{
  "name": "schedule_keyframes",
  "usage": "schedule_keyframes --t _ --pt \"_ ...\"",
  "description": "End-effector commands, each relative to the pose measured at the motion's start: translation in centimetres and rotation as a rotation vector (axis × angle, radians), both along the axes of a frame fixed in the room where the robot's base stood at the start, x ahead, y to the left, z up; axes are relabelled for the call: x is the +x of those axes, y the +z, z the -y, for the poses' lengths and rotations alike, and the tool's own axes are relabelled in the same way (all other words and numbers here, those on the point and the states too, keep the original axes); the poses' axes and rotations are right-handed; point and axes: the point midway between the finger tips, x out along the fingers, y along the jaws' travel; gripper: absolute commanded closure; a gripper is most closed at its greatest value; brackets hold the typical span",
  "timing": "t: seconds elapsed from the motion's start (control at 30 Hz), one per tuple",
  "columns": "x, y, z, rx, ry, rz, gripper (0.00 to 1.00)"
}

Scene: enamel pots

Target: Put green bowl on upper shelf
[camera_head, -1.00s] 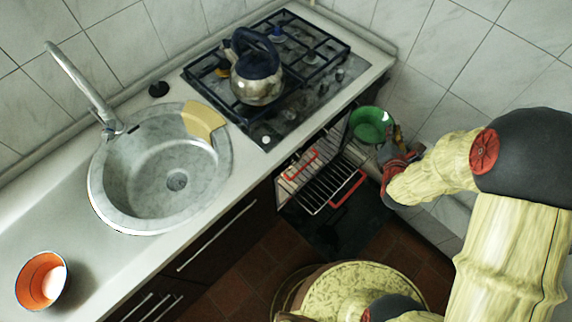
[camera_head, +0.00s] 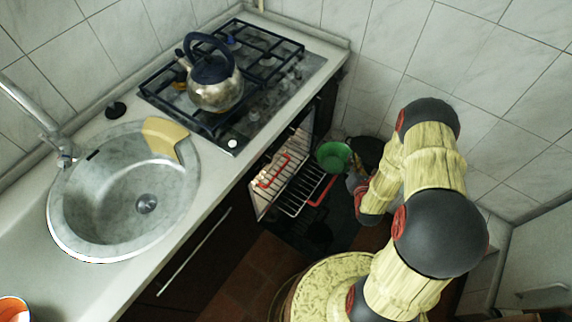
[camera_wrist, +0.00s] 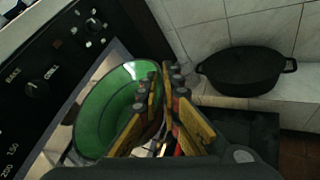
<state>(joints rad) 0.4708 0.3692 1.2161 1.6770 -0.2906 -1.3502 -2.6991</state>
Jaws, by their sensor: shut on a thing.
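The green bowl (camera_head: 333,157) is in front of the open oven, at its right side. In the wrist view the bowl (camera_wrist: 103,112) is tilted, with its inside showing. My gripper (camera_wrist: 166,82) is shut on the bowl's right rim; in the head view the gripper (camera_head: 354,180) is small and partly hidden by my arm. Inside the open oven are an upper rack (camera_head: 272,170) with a red front bar and a lower rack (camera_head: 304,196) with a red bar, set further out. The bowl appears apart from both racks.
A black lidded pot (camera_wrist: 240,70) stands on a pale ledge by the tiled wall. The oven's control panel (camera_wrist: 45,75) is close to the bowl. A kettle (camera_head: 214,85) stands on the hob. An orange bowl (camera_head: 13,310) is at the counter's left end.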

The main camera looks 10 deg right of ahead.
Motion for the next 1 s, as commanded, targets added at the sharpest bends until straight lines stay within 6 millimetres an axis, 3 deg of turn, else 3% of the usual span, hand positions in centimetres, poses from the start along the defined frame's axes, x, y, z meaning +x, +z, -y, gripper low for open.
schedule_keyframes --t 0.03,0.1,0.33,0.6,0.77,1.0 --pt "-0.3 -2.0 0.8 0.002 0.007 -0.001 1.0" --pt "-0.4 -4.1 1.5 0.001 0.033 0.001 1.0" --pt "0.0 -9.2 1.5 -0.003 0.194 0.009 1.0" --pt "2.7 -7.3 -1.6 -0.004 0.4 0.017 1.0" --pt "3.3 -6.8 -3.1 -0.002 0.437 0.02 1.0" --pt "6.9 -7.0 -6.8 -0.002 0.438 0.022 1.0"
